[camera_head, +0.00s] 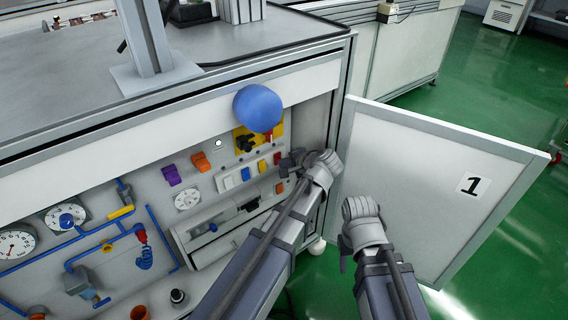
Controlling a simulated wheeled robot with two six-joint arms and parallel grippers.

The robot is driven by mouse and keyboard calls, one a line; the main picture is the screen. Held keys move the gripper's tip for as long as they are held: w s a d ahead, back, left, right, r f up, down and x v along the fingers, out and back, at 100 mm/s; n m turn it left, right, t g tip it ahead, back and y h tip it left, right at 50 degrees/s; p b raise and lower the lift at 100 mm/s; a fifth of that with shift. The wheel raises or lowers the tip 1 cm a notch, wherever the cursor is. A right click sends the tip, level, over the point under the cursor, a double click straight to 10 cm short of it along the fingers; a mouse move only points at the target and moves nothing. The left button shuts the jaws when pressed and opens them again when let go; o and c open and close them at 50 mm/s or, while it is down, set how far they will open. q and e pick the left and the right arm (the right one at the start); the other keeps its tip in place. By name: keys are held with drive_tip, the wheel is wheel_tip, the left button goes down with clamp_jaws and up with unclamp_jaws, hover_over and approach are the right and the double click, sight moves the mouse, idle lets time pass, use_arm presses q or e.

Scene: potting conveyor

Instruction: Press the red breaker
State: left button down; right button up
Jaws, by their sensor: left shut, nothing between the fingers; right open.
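A row of small coloured breakers sits on the grey panel inside the open cabinet. The red breaker (277,158) is at the right end of the row, beside the yellow breaker (262,166), the blue breaker (245,174) and a white one (228,182). My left gripper (288,161) is shut and empty, with its tip close to the red breaker at its right. I cannot tell whether they touch. My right gripper (343,262) is open and empty, lower right, in front of the open door and away from the panel.
The open white door (430,185) marked 1 stands to the right. A large blue knob (258,108) juts out above the breakers. An orange switch (279,187) is just below the row. Purple and orange switches, gauges and blue pipes fill the left.

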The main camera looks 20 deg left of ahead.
use_arm(q)
drive_tip(key=shift+a, duration=0.1)
drive_tip(key=shift+w, duration=0.1)
drive_tip(key=shift+r+p, duration=0.85)
drive_tip(key=shift+p, duration=0.1)
use_arm(e)
drive_tip(key=shift+r, duration=0.75)
